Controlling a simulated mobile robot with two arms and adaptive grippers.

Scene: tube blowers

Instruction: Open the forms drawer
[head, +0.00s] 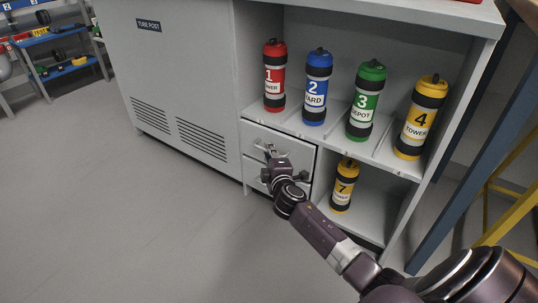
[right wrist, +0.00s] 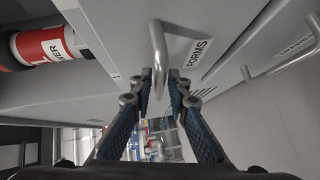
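The forms drawer (head: 293,145) is the upper of two grey drawers under the shelf of the cabinet, and it looks shut. Its FORMS label (right wrist: 198,53) shows in the right wrist view beside a curved metal handle (right wrist: 158,42). My right gripper (head: 270,153) is at this drawer's front. In the right wrist view its fingers (right wrist: 161,88) stand on either side of the handle, with a gap between them. I cannot tell whether either finger touches the handle. My left gripper is not in view.
The lower drawer's handle (right wrist: 283,62) is close by. Red (head: 275,76), blue (head: 317,88), green (head: 366,101) and yellow (head: 420,118) canisters stand on the shelf above. Another yellow canister (head: 344,187) stands below, right of the drawers. The floor (head: 130,220) in front is clear.

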